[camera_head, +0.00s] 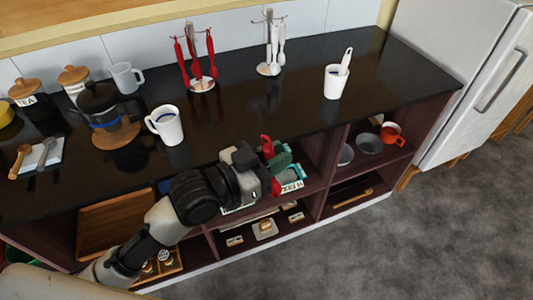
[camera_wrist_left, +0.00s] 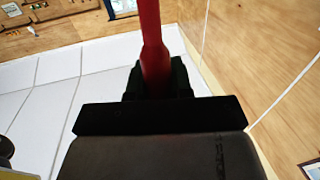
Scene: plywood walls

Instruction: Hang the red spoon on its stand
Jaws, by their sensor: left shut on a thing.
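My left gripper (camera_head: 264,166) is shut on the red spoon (camera_head: 267,147), in front of the counter's front edge. The spoon's red handle also shows in the left wrist view (camera_wrist_left: 152,40), rising between the dark fingers (camera_wrist_left: 157,82). In the head view my gripper hides the middle of the spoon; a red part shows above it and a small red part below. The stand with red utensils (camera_head: 203,86) is on the counter towards the back, left of and apart from my gripper. Several red utensils hang on it. My right gripper is not in view.
A second stand with white utensils (camera_head: 267,69) is at the back. A white cup holding a utensil (camera_head: 334,83) is to its right. A white mug (camera_head: 165,125) and a French press (camera_head: 104,112) stand left. The dark counter (camera_head: 250,110) is clear in the middle.

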